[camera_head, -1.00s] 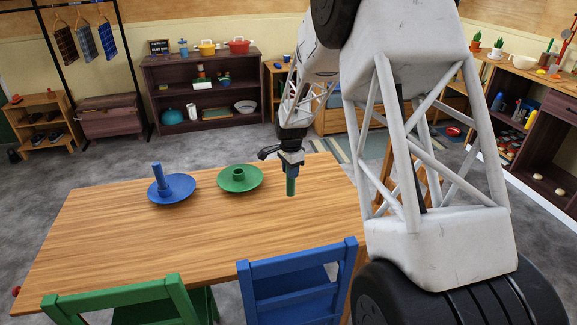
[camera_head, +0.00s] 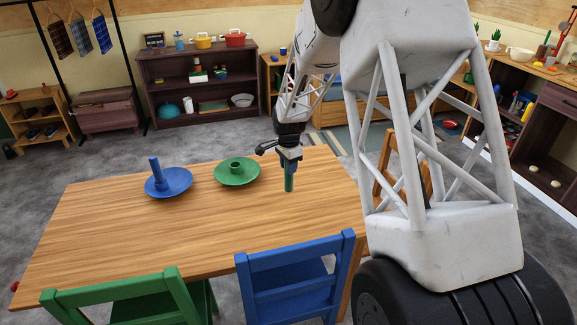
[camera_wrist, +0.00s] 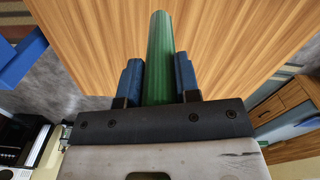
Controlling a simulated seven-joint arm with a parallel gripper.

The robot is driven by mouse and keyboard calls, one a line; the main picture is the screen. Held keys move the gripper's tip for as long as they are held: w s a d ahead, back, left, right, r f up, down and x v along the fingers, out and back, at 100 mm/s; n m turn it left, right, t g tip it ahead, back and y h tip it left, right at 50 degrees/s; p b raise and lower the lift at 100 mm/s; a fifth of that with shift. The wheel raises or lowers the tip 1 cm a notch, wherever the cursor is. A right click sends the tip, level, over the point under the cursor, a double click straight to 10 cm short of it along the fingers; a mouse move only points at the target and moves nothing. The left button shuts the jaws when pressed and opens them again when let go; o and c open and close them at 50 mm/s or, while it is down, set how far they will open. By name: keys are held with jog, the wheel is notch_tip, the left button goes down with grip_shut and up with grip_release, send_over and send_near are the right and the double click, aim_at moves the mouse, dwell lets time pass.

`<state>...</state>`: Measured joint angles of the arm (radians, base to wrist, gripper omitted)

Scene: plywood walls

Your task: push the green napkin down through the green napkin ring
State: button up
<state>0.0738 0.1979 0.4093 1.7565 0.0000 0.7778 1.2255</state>
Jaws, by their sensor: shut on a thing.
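The green napkin (camera_head: 289,182) is a rolled upright cylinder. My gripper (camera_head: 290,166) is shut on it and holds it above the right part of the table. In the wrist view the green napkin (camera_wrist: 159,60) runs between the two blue fingers of my gripper (camera_wrist: 158,80). The green napkin ring (camera_head: 236,167) stands on a green plate (camera_head: 247,178), to the left of my gripper and apart from the napkin. The ring and its plate are not visible in the wrist view.
A blue plate (camera_head: 160,188) with a blue upright roll (camera_head: 155,171) in it stands left of the green plate on the wooden table (camera_head: 120,235). A blue chair (camera_head: 295,275) and a green chair (camera_head: 125,300) stand at the near edge. The table's middle is clear.

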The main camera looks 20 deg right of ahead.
jog(key=shift+w, duration=0.1)
jog(key=w+a+r, duration=0.2)
jog(key=w+a, duration=0.6)
jog(key=w, duration=0.3)
jog(key=w+a+r, duration=0.2)
jog(key=w+a, duration=0.7)
jog(key=w, duration=0.2)
jog(key=shift+w+r, duration=0.25)
jog(key=shift+w, duration=0.15)
jog(key=shift+a, duration=0.1)
jog(key=shift+f, duration=0.15)
jog(key=shift+f, duration=2.05)
jog(key=shift+f, duration=1.95)
dwell(1.0)
